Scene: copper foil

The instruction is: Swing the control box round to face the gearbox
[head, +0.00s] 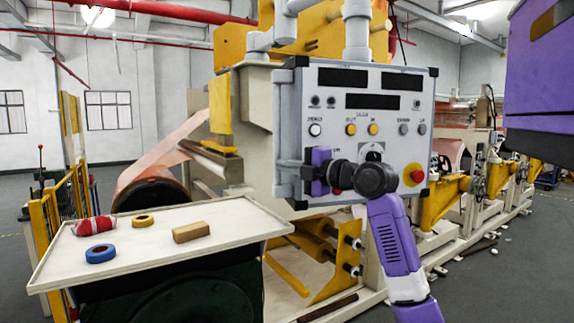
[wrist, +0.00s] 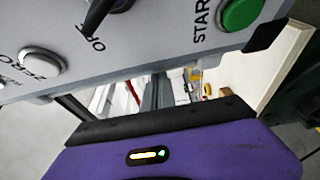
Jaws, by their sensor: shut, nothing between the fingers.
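The control box (head: 355,100) is a grey panel with dark displays, several buttons and a red stop button. It hangs from a grey pipe arm, its button face towards the head camera. My gripper (head: 309,173) is at the lower left of its face, beside its left edge; the fingers are mostly hidden and shut on nothing. In the wrist view the panel (wrist: 150,45) is tilted close above my gripper's purple body, with a green START button (wrist: 241,13) at the upper right. I cannot tell whether the fingers touch the box. I cannot make out the gearbox for certain.
A cream tray table (head: 240,233) at left holds a red-and-white roll (head: 93,226), blue tape (head: 100,254), yellow tape (head: 143,220) and a brown block (head: 191,232). The foil machine with yellow brackets (head: 445,200) runs back to the right. Open floor lies at far right.

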